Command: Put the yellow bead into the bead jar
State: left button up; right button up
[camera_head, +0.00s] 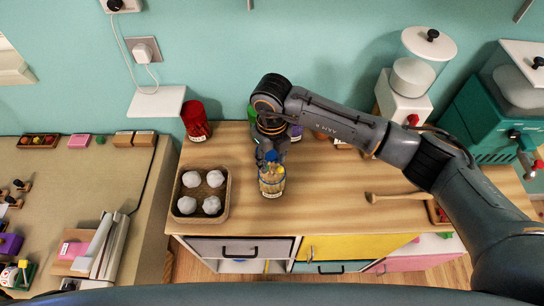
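A small clear jar (271,187) with colourful contents stands near the front edge of the wooden counter, left of its middle. It looks like the bead jar, and yellow shows near its rim. My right gripper (270,160) points down right over the jar's mouth, its fingertips at or just above the rim. A small blue thing shows at the fingers. I cannot make out a separate yellow bead, or whether the fingers hold one. My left gripper is not in view.
A tray (226,211) with several white balls sits left of the jar. A red cup (195,120) stands at the back left. A wooden spoon (397,197) lies to the right. Items behind my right gripper are partly hidden. The counter between jar and spoon is clear.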

jog(key=shift+r, duration=0.1)
notch_tip(320, 180, up, 12)
dwell(0.6)
dwell(0.4)
